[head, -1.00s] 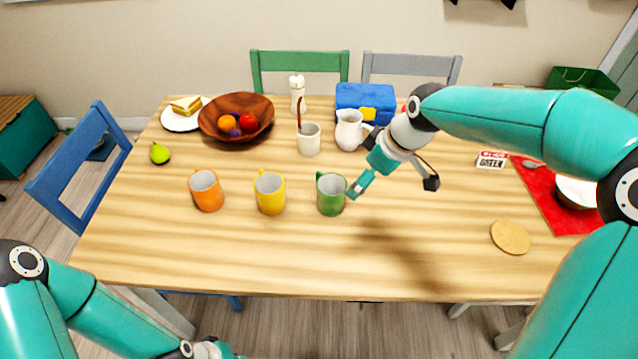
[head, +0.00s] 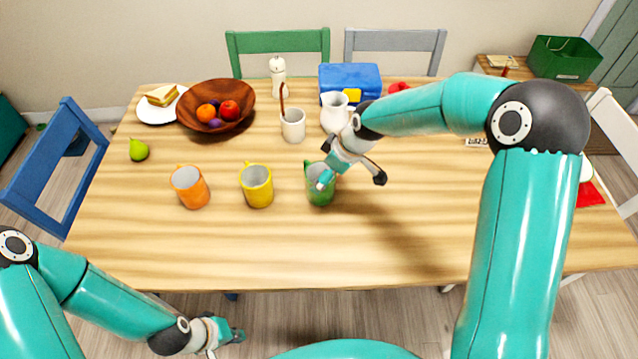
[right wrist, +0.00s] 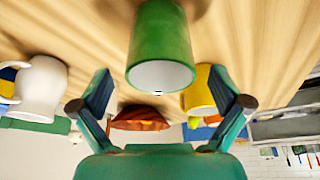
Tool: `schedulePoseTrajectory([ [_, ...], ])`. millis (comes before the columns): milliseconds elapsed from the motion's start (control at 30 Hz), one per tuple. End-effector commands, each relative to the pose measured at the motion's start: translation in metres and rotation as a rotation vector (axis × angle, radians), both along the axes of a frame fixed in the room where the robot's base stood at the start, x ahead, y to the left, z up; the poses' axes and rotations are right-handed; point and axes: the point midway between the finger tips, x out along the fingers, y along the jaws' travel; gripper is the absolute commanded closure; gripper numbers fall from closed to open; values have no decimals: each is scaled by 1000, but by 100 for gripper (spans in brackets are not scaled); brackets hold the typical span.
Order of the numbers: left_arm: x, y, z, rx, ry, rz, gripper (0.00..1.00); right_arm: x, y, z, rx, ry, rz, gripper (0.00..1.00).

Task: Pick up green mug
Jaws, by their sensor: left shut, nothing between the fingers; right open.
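The green mug (head: 320,194) stands upright on the table, at the right end of a row with the yellow mug (head: 257,188) and orange mug (head: 191,189). My right gripper (head: 350,181) is open, just above and to the right of it, with one finger overlapping the mug's upper part in the head view. In the right wrist view, the green mug (right wrist: 162,45) appears upside down ahead of the open fingers (right wrist: 158,96), roughly centred, with nothing gripped. I cannot tell whether a finger touches it. My left gripper (head: 222,334) is shut and empty, low in front of the table.
Behind the green mug stand a white pitcher (head: 335,113) and a white cup (head: 293,126) with a brown stick in it. A wooden fruit bowl (head: 242,112) is at the back left. The table (head: 300,250) is clear in front of the mugs.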

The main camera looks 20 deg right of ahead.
Motion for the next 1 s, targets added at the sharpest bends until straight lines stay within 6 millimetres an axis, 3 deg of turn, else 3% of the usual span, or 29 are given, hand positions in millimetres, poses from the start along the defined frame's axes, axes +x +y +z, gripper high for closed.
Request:
schedulePoseTrajectory([
  [167, 0, 0, 4, 0, 0, 0, 100, 3, 4, -10, 0, 3, 0, 0],
  [467, 0, 0, 14, 0, 0, 0, 100, 15, 14, -45, 0, 3, 1, 0],
  [733, 0, 0, 14, 0, 0, 0, 100, 17, 15, -49, 0, -1, 0, 0],
  [767, 0, 0, 14, 0, 0, 0, 100, 17, 15, -49, 1, -1, 0, 2],
  [1000, 0, 0, 14, 0, 0, 0, 100, 17, 15, -49, 1, -1, 0, 42],
])
